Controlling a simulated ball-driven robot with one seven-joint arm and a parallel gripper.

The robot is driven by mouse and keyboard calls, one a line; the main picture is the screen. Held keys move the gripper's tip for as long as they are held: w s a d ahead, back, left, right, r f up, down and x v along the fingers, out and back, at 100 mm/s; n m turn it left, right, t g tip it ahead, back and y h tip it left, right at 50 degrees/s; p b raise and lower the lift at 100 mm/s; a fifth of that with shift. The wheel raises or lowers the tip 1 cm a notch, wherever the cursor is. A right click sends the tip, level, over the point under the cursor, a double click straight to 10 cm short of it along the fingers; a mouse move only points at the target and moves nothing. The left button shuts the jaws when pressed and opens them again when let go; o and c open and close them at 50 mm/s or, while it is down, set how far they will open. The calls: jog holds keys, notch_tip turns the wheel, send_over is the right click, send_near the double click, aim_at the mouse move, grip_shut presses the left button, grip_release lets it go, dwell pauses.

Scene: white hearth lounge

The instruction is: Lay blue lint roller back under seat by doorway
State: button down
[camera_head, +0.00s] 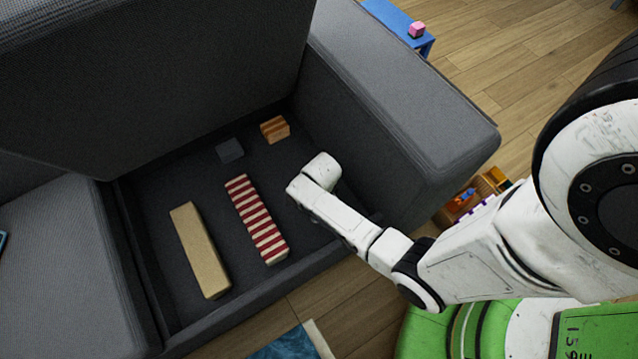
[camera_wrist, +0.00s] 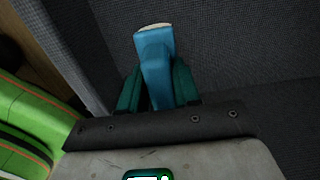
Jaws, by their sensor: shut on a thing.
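The seat (camera_head: 150,85) of the grey sofa is raised, and the storage compartment (camera_head: 190,186) under it is open. My gripper (camera_wrist: 157,80) has its teal fingers shut on the blue lint roller (camera_wrist: 155,60), which has a pale end. In the head view my arm's end reaches over the right part of the compartment; the fingers and the roller are hidden there. In the wrist view dark grey fabric lies behind the roller. I cannot tell whether the roller touches the compartment floor.
In the compartment lie a tan block (camera_head: 200,250), a red-and-white striped block (camera_head: 256,220), a small dark grey block (camera_head: 229,150) and an orange-brown striped block (camera_head: 275,129). The sofa armrest (camera_head: 400,110) rises at right. A pink cube (camera_head: 417,29) sits on a blue table (camera_head: 385,12).

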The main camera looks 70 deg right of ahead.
jog(key=shift+w+d+f, duration=0.2)
jog(key=shift+w+f, duration=0.2)
jog(key=shift+f, duration=0.15)
jog(key=shift+w+f+b, duration=0.15)
jog(key=shift+f+b, duration=0.75)
jog(key=shift+f, duration=0.75)
jog(key=shift+f, duration=0.15)
jog(key=c, duration=0.8)
grip_release()
